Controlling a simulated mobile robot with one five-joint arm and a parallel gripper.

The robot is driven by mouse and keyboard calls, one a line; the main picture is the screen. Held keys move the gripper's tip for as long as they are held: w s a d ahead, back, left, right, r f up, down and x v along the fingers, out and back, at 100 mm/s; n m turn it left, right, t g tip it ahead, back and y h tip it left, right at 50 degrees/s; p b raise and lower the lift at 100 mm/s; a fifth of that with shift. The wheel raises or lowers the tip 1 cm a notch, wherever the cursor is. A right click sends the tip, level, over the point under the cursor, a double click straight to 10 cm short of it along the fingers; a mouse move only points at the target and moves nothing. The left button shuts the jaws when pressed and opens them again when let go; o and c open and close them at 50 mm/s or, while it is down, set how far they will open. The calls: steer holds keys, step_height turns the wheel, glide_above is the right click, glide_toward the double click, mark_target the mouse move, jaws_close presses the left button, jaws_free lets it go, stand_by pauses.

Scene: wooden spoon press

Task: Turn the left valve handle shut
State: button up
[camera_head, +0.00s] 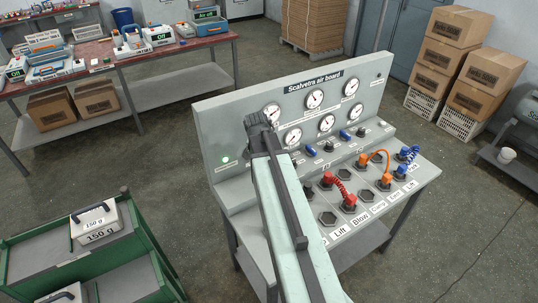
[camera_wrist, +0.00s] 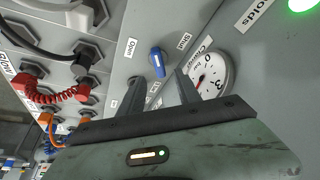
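A blue valve handle (camera_wrist: 157,62) stands on the grey panel in the wrist view, with an "Open" label (camera_wrist: 131,47) to its left and a "Shut" label (camera_wrist: 185,41) to its right. My gripper (camera_wrist: 158,77) is open and empty, its two dark fingers apart on either side just below the handle in the picture. I cannot tell whether they touch it. In the head view my gripper (camera_head: 262,128) is at the air board's left part and hides some of it. Blue handles show right of it, one nearer (camera_head: 311,151) and one farther (camera_head: 344,135).
A pressure gauge (camera_wrist: 212,76) sits close to the right finger. Red hoses (camera_head: 341,188) and orange hoses (camera_head: 376,163) stand up from the sloping front panel. A green trolley (camera_head: 140,240) is at the lower left. Cartons (camera_head: 455,70) are stacked behind the board.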

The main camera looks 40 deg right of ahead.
steer(key=shift+s+a+r, duration=0.1)
steer(key=shift+a+r, duration=0.05)
steer(key=shift+r, duration=0.15)
steer(key=o, duration=0.8)
steer(key=shift+o, duration=0.8)
steer(key=shift+s+d+f+n+y, duration=0.1)
steer(key=shift+d+f+n+y, duration=0.2)
steer(key=shift+n, duration=0.4)
steer(key=shift+s+d+f+n+y, duration=0.1)
steer(key=shift+d+n+y, duration=0.3)
steer(key=shift+n, duration=0.6)
steer(key=f+n+y+b, duration=0.1)
steer(key=f+n+b, duration=0.1)
steer(key=n, duration=0.3)
steer(key=w+d+f+n+y+b, duration=0.1)
steer(key=f+n+y+b, duration=0.1)
steer(key=n+b, duration=0.1)
steer(key=d+f+n+t+y+b, duration=0.1)
steer(key=f+n+b, duration=0.2)
steer(key=n, duration=0.3)
steer(key=shift+w+n+y, duration=0.3)
steer(key=shift+w+y, duration=0.1)
steer(key=shift+r, duration=0.15)
